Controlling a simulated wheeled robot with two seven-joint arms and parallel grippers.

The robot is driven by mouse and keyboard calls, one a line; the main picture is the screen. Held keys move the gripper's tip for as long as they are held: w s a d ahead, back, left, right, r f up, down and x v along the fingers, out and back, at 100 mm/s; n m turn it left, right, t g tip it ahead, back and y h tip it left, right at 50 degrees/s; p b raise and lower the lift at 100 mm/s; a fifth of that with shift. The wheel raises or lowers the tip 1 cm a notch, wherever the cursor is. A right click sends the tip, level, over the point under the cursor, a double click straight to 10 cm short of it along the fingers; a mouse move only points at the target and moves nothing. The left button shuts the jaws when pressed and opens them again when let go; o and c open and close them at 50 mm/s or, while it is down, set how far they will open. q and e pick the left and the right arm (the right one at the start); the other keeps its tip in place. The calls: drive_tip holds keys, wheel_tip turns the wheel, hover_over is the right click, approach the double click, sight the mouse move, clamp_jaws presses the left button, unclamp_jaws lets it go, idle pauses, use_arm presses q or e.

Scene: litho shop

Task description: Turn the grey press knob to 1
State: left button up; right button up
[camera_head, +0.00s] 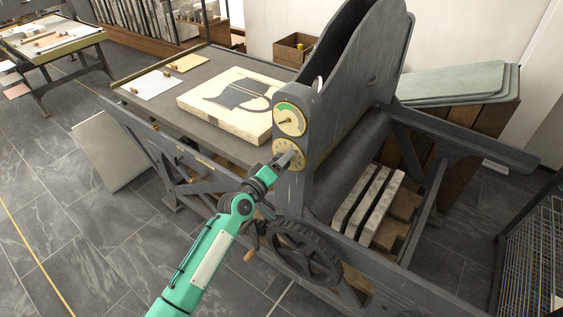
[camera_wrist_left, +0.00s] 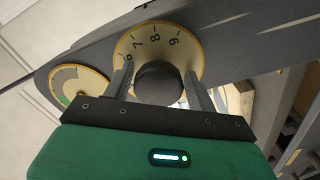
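The grey press knob (camera_wrist_left: 158,82) is a dark round knob at the middle of a cream dial with a yellow rim (camera_wrist_left: 184,45). Several numerals, including 7 and 8, show along the dial's upper edge in the left wrist view. The rest of the dial and any pointer are hidden. In the head view this is the lower dial (camera_head: 291,147) on the press's upright frame. My left gripper (camera_wrist_left: 160,80) has one finger on each side of the knob, with narrow gaps; it looks open around it. It also shows in the head view (camera_head: 285,160). My right gripper is out of view.
A gauge with a green arc (camera_head: 289,119) sits just above the dial. The press bed (camera_head: 160,112) carries a pale stone with a dark print (camera_head: 225,100).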

use_arm(q)
drive_tip(key=shift+o, duration=0.9)
drive_tip(key=b+v, duration=0.3)
drive_tip(key=v, duration=1.1)
drive_tip(key=shift+w, duration=0.1)
